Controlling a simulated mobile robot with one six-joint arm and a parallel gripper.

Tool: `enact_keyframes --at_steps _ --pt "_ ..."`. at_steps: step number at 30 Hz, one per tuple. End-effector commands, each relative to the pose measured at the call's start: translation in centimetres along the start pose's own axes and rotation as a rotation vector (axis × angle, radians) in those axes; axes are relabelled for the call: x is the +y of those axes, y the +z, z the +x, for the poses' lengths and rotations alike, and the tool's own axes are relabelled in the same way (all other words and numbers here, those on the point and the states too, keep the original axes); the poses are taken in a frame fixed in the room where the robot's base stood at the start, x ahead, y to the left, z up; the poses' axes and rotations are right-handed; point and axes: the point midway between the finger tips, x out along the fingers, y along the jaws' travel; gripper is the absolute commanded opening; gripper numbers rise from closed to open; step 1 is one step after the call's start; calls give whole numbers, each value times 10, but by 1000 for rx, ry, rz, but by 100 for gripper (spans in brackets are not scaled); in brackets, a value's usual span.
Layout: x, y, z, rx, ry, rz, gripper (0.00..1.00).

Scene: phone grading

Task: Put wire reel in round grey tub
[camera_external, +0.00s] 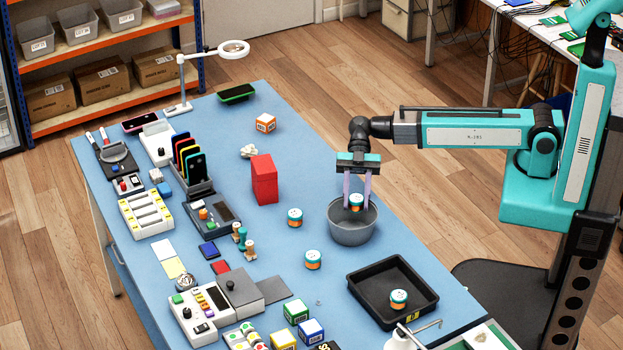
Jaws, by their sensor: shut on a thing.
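My gripper (357,200) points down over the round grey tub (350,236), its two pale purple fingers shut on a small wire reel (356,202) with orange, white and teal bands. The held reel is at about the height of the tub's rim, within its opening as seen here. I cannot tell whether it touches the tub. The tub stands on the blue table near its right edge, and its floor is mostly hidden.
A red box (264,180) stands left of the tub, with an orange and white cube (265,123) behind it. Phones in a rack (189,163), small devices and several coloured boxes fill the table's left and front. The table's back right is clear.

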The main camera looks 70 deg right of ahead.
Motion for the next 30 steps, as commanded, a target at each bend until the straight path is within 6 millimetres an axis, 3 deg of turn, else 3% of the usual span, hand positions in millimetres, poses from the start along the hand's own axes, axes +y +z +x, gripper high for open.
enact_keyframes --at_steps 30 --pt "0 15 6 -6 0 0 14"
